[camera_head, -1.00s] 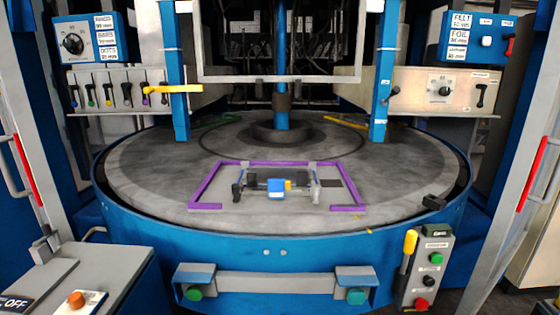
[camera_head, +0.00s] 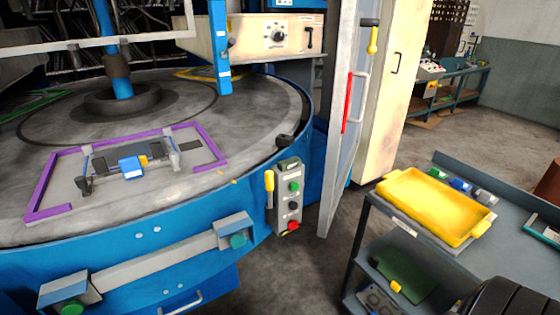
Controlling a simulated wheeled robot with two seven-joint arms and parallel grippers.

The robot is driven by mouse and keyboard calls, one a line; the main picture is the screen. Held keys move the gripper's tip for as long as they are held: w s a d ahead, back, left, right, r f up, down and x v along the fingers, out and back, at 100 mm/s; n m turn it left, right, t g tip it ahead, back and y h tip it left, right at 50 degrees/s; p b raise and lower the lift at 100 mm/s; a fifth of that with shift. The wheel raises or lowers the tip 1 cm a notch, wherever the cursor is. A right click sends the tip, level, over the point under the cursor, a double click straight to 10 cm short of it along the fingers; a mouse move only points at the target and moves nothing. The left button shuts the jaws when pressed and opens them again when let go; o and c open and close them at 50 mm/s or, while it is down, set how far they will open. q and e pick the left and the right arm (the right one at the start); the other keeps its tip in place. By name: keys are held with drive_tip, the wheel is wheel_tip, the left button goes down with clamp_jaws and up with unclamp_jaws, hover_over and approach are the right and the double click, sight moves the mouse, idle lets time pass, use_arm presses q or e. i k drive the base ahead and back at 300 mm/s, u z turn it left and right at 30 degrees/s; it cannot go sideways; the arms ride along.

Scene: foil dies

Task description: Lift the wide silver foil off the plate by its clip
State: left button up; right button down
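The round grey plate (camera_head: 262,122) fills the left of the head view. A purple corner-marked frame (camera_head: 45,186) lies on its near part. Inside the frame sits a dark fixture with a blue block (camera_head: 131,167), a yellow bit on it, and grey upright posts at its ends. A flat grey area lies under and around the fixture; I cannot tell the silver foil's edges from the plate. Which part is the clip is not clear.
A dark cart (camera_head: 366,205) stands at the right, with a yellow tray (camera_head: 437,205) and small blue and grey items on top. A control box (camera_head: 291,195) hangs on the machine's rim. An open door panel (camera_head: 345,130) stands between machine and cart. Grey floor shows beyond.

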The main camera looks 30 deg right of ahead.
sight(155, 148)
drive_tip(key=z, duration=0.3)
drive_tip(key=i, duration=1.4)
drive_tip(key=u, duration=0.25)
